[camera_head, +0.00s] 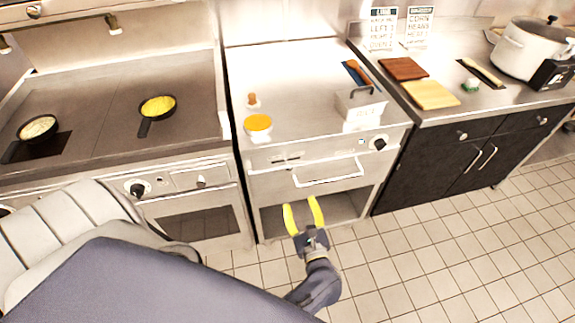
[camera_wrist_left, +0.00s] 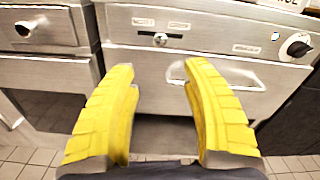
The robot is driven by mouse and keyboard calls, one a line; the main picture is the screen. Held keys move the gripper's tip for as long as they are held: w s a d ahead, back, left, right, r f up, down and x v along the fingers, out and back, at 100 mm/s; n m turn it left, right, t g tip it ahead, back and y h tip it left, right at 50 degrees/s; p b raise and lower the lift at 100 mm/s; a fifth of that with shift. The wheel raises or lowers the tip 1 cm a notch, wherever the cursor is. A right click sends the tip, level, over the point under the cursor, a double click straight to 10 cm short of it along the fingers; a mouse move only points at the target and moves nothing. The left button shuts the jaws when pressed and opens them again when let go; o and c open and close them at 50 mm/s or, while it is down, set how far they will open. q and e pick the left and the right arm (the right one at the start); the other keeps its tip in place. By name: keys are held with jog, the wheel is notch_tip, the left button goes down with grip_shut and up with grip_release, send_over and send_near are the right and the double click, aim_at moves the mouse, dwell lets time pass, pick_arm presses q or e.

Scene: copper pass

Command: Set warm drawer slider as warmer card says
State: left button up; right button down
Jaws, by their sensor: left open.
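The warm drawer (camera_head: 268,177) is the steel front below the middle counter, with a pale bar handle (camera_head: 330,173). Its slider (camera_head: 287,159) is a small knob in a slot at the upper left of the front. It also shows in the left wrist view (camera_wrist_left: 160,39), between two small labels. My left gripper (camera_head: 301,206) is open and empty, its yellow fingers apart in front of and below the drawer front, not touching the slider. In the wrist view the slider lies beyond the gap between the fingertips (camera_wrist_left: 158,68). I cannot tell which card is the warmer card. My right gripper is out of view.
A black knob (camera_head: 379,144) is right of the slider. Two printed cards (camera_head: 383,28) (camera_head: 418,27) stand at the back wall. An open shelf lies under the drawer.

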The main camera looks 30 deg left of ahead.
aim_at(289, 171)
pick_arm(q)
jog(key=x, duration=1.7)
grip_shut()
jog(key=shift+f, duration=0.1)
